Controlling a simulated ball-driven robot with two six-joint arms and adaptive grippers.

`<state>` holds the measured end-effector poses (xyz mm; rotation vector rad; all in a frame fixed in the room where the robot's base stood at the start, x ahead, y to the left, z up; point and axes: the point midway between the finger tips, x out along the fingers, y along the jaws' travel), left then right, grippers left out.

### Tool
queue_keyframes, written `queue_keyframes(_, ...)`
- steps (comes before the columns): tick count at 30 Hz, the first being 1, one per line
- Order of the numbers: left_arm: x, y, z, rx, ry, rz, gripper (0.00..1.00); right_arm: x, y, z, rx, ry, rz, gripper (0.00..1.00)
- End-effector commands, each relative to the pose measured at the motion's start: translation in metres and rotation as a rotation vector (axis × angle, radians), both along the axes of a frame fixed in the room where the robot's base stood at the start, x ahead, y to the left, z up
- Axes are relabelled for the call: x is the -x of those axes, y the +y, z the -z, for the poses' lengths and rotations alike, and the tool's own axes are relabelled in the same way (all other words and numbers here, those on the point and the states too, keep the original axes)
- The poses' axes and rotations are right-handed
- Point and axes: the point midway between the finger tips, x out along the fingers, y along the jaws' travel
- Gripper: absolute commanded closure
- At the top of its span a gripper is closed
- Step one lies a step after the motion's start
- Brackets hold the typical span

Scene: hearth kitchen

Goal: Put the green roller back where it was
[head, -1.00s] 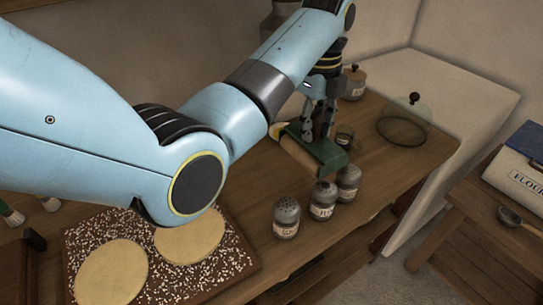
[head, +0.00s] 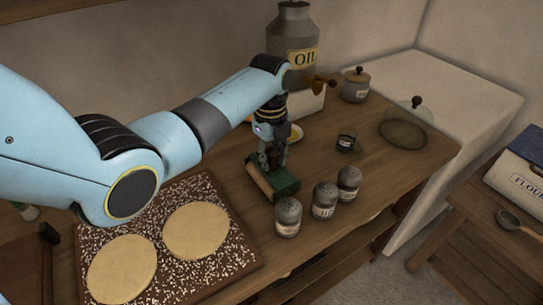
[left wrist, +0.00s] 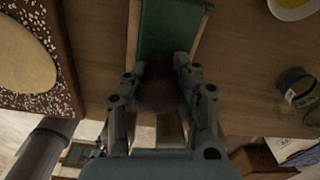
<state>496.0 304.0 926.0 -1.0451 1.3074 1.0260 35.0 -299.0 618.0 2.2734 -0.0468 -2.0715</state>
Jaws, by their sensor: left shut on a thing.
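The green roller (head: 285,185) shows as a green piece with a tan wooden side, at the middle of the wooden counter, left of the shakers. My left gripper (head: 269,161) points down and is shut on it from above. In the left wrist view, the green roller (left wrist: 166,28) extends away between tan edges, with a dark brown rounded part between the fingers (left wrist: 157,82). The fingers hide part of it. I cannot tell whether it touches the counter. My right gripper is not in view.
A speckled board (head: 185,268) with two dough rounds lies at left. Three shakers (head: 324,200) stand close on the right. Behind are a small jar (head: 346,142), an oil can (head: 292,35), a lidded pot (head: 355,85) and a glass dome (head: 404,128). Counter between jar and shakers is clear.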

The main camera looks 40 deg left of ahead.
Motion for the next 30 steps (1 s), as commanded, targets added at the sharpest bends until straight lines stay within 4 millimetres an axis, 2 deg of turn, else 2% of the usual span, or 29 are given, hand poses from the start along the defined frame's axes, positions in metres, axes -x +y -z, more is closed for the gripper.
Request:
queue_keyframes(18, 0.004, 0.0, 0.016, 0.0, 0.008, 0.0, 1.0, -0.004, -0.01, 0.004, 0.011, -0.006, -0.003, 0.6)
queue_keyframes(19, 0.005, 0.0, 0.017, 0.001, 0.01, 0.0, 0.72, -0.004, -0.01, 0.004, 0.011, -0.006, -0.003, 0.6)
queue_keyframes(24, 0.005, -0.001, 0.017, 0.001, 0.012, 0.0, 0.5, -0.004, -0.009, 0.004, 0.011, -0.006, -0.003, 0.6)
queue_keyframes(30, 0.004, -0.001, 0.016, 0.002, 0.011, 0.0, 0.5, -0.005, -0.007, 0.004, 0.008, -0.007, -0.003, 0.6)
